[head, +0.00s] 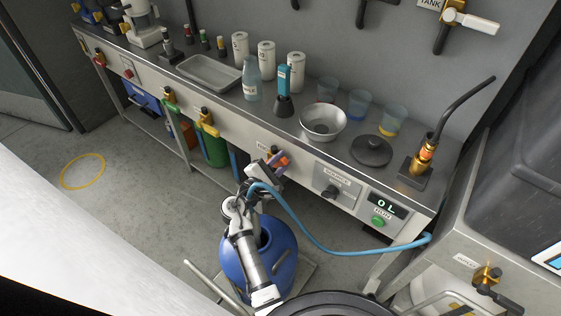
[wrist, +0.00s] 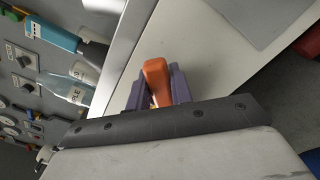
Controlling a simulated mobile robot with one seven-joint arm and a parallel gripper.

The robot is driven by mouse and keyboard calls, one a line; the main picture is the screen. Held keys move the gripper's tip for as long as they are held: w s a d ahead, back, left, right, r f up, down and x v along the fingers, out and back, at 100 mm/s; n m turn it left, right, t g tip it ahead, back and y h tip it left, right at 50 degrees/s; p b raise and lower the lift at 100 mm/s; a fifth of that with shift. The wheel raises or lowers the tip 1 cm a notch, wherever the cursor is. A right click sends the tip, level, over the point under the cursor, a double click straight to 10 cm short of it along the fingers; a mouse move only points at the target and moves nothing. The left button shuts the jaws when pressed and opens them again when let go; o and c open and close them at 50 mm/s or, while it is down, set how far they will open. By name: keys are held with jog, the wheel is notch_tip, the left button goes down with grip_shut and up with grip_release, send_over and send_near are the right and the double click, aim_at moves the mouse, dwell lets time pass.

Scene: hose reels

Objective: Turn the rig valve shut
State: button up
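The valve at my gripper has an orange handle (head: 279,161) on the bench's front panel; I take it for the rig valve, though its small label is not readable. The handle also stands between my fingers in the wrist view (wrist: 156,78). My gripper (head: 271,161) is at the panel, and its two purple fingers (wrist: 158,92) flank the handle. The handle fills the gap between them, so the gripper looks shut on it. The valve body is mostly hidden behind the gripper.
A blue hose (head: 308,235) loops from beside my gripper to the bench's right end. A blue drum (head: 284,265) stands below my arm. A black knob (head: 331,192), a display (head: 385,205) reading 0 L and a green button (head: 378,221) are right. A yellow-handled valve (head: 207,120) is left.

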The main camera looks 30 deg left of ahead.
jog(key=o, duration=0.5)
jog(key=shift+c, duration=0.2)
notch_tip(320, 180, up, 20)
jog(key=shift+p, duration=0.3)
